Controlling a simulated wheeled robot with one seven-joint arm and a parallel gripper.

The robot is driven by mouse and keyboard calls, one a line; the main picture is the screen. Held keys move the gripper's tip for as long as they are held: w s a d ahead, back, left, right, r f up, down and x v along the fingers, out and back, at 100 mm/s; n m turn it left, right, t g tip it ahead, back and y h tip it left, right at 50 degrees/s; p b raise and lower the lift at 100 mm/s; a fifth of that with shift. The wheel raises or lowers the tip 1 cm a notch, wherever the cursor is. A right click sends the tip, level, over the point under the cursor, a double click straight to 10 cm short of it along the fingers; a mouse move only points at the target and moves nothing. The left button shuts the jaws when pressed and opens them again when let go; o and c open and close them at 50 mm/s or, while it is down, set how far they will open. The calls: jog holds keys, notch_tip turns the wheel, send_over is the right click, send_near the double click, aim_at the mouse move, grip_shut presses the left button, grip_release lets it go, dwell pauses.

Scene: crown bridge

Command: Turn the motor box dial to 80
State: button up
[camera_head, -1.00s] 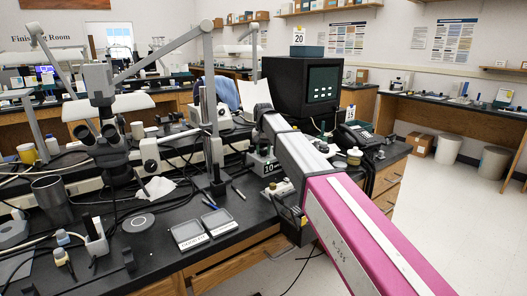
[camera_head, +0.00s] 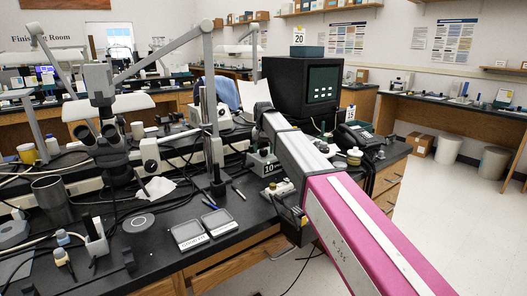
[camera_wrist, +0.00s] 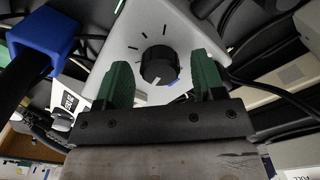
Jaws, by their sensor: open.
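In the wrist view the motor box (camera_wrist: 110,45) shows a pale grey-white face with a round black dial (camera_wrist: 159,65). Short black tick marks fan around the dial's upper left side. No number by the ticks is legible. A white mark shows at the dial's lower edge, with a small blue mark on the face just right of it. My gripper (camera_wrist: 163,78) is open, its green fingertips apart to the left and right of the dial. I cannot tell whether either fingertip touches it. In the head view my arm hides the gripper, and I cannot make out the dial.
A blue block (camera_wrist: 45,32) lies left of the motor box in the wrist view, and black cables (camera_wrist: 275,92) run at right. In the head view the black bench holds a microscope (camera_head: 103,135), a dark monitor box (camera_head: 300,82), a telephone (camera_head: 357,134) and two trays (camera_head: 190,235).

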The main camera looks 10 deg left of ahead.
aim_at(263, 150)
notch_tip(263, 150, up, 10)
dwell(0.5)
jog(key=shift+r, duration=0.1)
